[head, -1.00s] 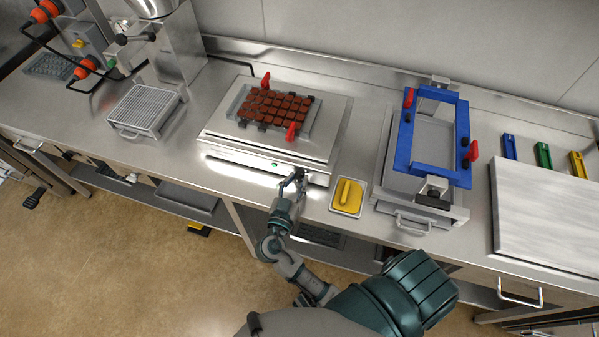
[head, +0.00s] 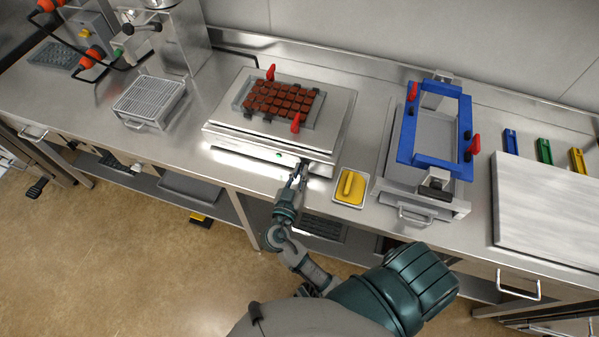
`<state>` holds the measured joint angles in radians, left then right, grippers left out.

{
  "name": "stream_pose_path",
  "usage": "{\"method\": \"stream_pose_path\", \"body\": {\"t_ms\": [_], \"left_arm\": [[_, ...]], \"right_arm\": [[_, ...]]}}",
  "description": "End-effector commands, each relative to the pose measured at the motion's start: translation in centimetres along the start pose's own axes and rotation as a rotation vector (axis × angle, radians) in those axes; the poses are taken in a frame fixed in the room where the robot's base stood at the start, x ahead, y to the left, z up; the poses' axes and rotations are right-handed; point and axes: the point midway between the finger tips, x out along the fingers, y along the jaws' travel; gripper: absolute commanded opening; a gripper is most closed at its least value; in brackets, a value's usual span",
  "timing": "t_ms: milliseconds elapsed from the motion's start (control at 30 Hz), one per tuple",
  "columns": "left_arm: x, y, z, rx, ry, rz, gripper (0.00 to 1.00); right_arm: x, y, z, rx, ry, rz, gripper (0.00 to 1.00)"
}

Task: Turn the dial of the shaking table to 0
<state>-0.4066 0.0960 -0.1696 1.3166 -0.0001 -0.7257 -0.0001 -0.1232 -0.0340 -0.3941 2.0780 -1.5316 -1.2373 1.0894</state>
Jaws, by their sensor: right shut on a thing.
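The shaking table (head: 225,130) is a low steel unit on the counter with a flat top plate. A mould (head: 317,106) with rows of brown chocolates lies on it, held by two red clamps. A small green light (head: 279,154) shows on its front face. My right gripper (head: 301,171) is at the right end of that front face, shut on the dial. The dial is mostly hidden behind the fingers, so its setting cannot be read. My left gripper is not in view.
A tray with a yellow scraper (head: 350,187) stands just right of my right gripper. Further right are a blue frame fixture (head: 404,150) and a pale board (head: 545,210). A wire rack (head: 148,102) is at left. Bare counter lies between rack and shaking table.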

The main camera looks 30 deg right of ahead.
Motion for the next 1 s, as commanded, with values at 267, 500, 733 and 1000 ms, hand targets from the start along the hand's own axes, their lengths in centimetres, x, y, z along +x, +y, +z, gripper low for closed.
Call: {"method": "stream_pose_path", "body": {"t_ms": [267, 500, 733, 1000], "left_arm": [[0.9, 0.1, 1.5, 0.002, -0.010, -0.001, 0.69], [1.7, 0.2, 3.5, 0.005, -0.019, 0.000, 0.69], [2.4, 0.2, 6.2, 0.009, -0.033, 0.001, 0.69], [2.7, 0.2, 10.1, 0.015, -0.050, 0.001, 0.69]], "right_arm": [[0.0, -0.1, 0.1, -0.215, -0.005, 0.007, 0.00], [0.0, -0.3, 0.1, -0.444, -0.006, 0.005, 0.00], [0.0, -0.6, 0.2, -0.663, -0.006, 0.003, 0.00], [0.0, -0.8, 0.3, -0.921, -0.007, 0.003, 0.00]]}}
